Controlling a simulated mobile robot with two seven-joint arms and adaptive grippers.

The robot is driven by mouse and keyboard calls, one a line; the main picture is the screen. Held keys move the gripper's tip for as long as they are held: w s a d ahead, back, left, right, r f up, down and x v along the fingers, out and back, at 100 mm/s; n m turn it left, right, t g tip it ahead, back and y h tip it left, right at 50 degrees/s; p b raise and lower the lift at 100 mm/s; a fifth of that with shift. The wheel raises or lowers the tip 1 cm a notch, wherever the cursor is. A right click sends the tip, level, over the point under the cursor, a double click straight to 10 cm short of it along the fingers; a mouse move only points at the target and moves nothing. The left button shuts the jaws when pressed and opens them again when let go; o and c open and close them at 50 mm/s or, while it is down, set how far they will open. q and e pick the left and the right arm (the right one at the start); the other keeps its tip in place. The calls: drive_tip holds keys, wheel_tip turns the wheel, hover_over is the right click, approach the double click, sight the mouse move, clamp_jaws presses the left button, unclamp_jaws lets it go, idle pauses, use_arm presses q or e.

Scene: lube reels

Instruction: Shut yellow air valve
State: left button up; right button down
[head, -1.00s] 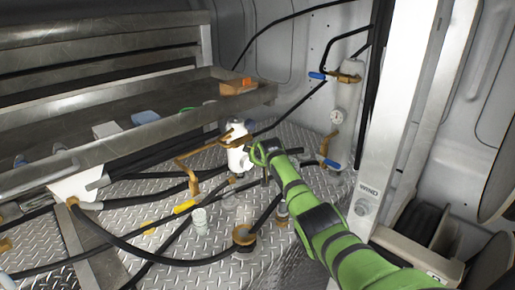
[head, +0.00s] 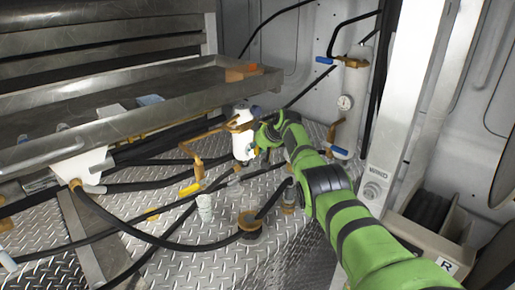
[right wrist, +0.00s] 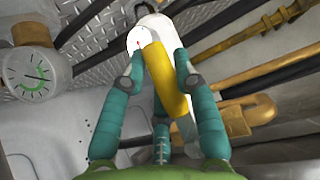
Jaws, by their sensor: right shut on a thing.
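In the right wrist view, a yellow valve handle (right wrist: 168,85) sits on a white cylindrical body (right wrist: 150,30). The teal fingers of my right gripper (right wrist: 157,66) are on either side of the handle and shut on it. In the head view my right gripper (head: 261,134) is at the right side of the white body (head: 243,142), and its fingers and the handle are mostly hidden. Another yellow handle (head: 190,189) lies on a pipe farther left. My left gripper is not in view.
A metal shelf (head: 160,100) overhangs from the left. Black hoses (head: 150,238) and brass pipes (head: 200,136) cross the diamond-plate floor (head: 185,262). A round gauge (right wrist: 32,73) is close by on the left in the wrist view. A white post (head: 415,90) stands at right.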

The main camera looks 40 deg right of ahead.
drive_tip(key=shift+r, duration=0.15)
drive_tip(key=c, duration=0.9)
unclamp_jaws()
drive_tip(key=v, duration=1.2)
